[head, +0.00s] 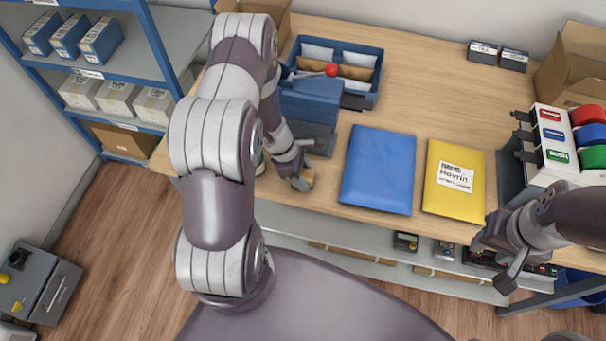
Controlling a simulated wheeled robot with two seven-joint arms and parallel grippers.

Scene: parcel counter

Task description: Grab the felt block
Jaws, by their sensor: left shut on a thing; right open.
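A small tan block (309,177), which I take to be the felt block, is at the front edge of the wooden counter, left of the blue folder. My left gripper (301,183) is shut on it. The fingers and wrist hide much of the block, and I cannot tell whether it touches the counter. My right gripper (497,262) is open and empty, in front of the counter's front edge at the right, below the yellow envelope.
A blue folder (379,169) and a yellow labelled envelope (455,181) lie on the counter (430,90). A blue device with a red knob (331,70) stands by a blue tray (377,62). A rack of coloured rolls (553,140) is at the right. The back middle is clear.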

